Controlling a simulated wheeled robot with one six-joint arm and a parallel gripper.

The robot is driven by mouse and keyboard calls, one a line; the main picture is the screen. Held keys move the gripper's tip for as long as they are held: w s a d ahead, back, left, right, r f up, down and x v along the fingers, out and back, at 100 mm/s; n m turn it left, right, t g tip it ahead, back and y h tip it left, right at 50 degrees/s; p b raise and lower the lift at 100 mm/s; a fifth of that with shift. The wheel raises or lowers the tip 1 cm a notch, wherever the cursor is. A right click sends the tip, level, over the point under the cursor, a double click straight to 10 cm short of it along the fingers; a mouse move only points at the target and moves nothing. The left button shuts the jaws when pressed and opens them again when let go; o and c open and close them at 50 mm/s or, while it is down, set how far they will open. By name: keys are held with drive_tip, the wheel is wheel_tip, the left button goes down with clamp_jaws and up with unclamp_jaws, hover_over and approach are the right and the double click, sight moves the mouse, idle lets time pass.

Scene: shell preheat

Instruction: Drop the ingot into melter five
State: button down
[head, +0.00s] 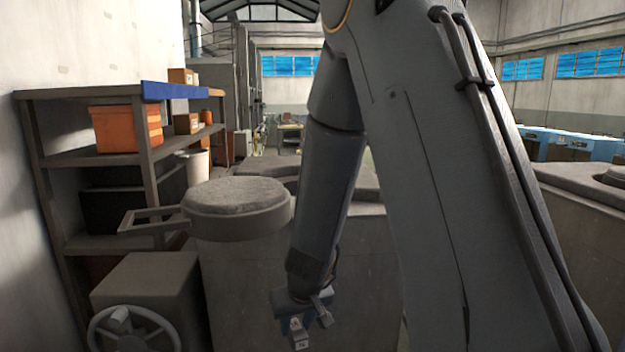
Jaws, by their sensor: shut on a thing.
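My gripper (303,332) hangs low at the bottom middle of the head view, at the end of my arm. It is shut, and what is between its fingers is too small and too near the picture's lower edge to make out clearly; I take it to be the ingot. A big grey melter body (242,290) stands just left of the gripper. A round, rough-topped lid (238,195) with a frame-like handle sits on top of it. I see no readable number, so I cannot tell which melter is five.
A grey box with a handwheel (134,330) stands at the lower left. A shelf rack (65,160) with an orange bin (126,128) is against the left wall. Another grey melter-like body (585,230) stands at the right. My arm hides much of the middle.

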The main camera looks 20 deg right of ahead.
sight(295, 324)
drive_tip(key=p+v, duration=0.2)
drive_tip(key=v, duration=0.1)
drive_tip(key=shift+w+r, duration=0.2)
drive_tip(key=shift+w+f, duration=0.1)
drive_tip(key=shift+f, duration=0.2)
